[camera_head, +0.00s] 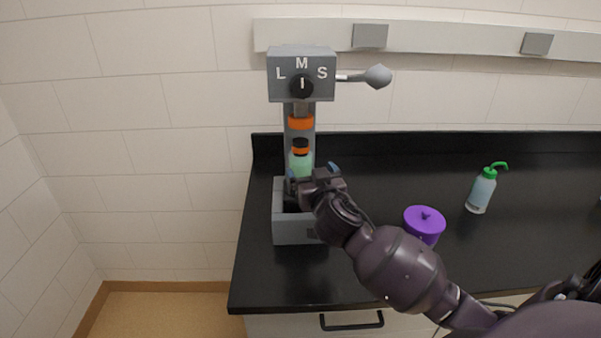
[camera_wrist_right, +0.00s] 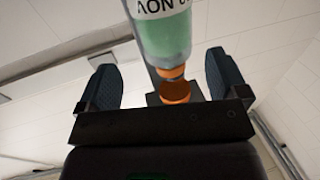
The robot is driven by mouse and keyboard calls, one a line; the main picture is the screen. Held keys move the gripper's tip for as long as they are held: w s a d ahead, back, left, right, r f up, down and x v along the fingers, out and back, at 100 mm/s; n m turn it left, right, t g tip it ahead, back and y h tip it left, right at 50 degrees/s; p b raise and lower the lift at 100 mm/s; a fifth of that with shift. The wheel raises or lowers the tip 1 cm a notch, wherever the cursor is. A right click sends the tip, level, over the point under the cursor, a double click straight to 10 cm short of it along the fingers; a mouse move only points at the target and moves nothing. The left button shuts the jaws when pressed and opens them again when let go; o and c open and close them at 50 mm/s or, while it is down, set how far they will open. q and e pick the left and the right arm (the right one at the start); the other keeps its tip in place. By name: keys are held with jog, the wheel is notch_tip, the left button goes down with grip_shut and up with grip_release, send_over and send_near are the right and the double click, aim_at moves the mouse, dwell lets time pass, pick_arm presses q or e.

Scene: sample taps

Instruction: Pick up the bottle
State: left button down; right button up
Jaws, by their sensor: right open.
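The bottle (camera_head: 300,164) has a pale green body and an orange band at its neck. It stands at the dispenser, below the orange ring of the tap (camera_head: 301,122). In the right wrist view the bottle (camera_wrist_right: 168,38) shows a white label with dark letters, and it appears between the two fingers. My right gripper (camera_head: 320,174) is open beside the bottle's lower part, its fingers spread with a gap to the bottle in the wrist view (camera_wrist_right: 168,85). The bottle's base is hidden by the gripper in the head view. My left gripper is not in view.
The grey dispenser has a knob marked L, M, S (camera_head: 301,86) and a grey box base (camera_head: 290,230). A purple lidded container (camera_head: 425,226) and a wash bottle with a green top (camera_head: 482,192) stand on the black counter (camera_head: 540,235). The counter's left edge is near the dispenser.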

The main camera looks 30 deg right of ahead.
aim_at(304, 166)
jog(key=shift+w+d+r, duration=0.1)
jog(key=shift+w+r, duration=0.1)
jog(key=shift+w, duration=0.35)
jog(key=x, duration=0.3)
jog(key=shift+w+a+r+p, duration=0.1)
jog(key=shift+w+a+p, duration=0.15)
jog(key=shift+p, duration=0.15)
jog(key=shift+w+d, duration=0.2)
jog(key=shift+w, duration=0.25)
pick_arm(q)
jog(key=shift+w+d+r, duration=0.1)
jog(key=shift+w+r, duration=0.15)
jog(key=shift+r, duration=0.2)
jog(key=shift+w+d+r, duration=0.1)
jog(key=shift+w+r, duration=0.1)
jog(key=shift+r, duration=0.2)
pick_arm(e)
jog(key=shift+c, duration=0.4)
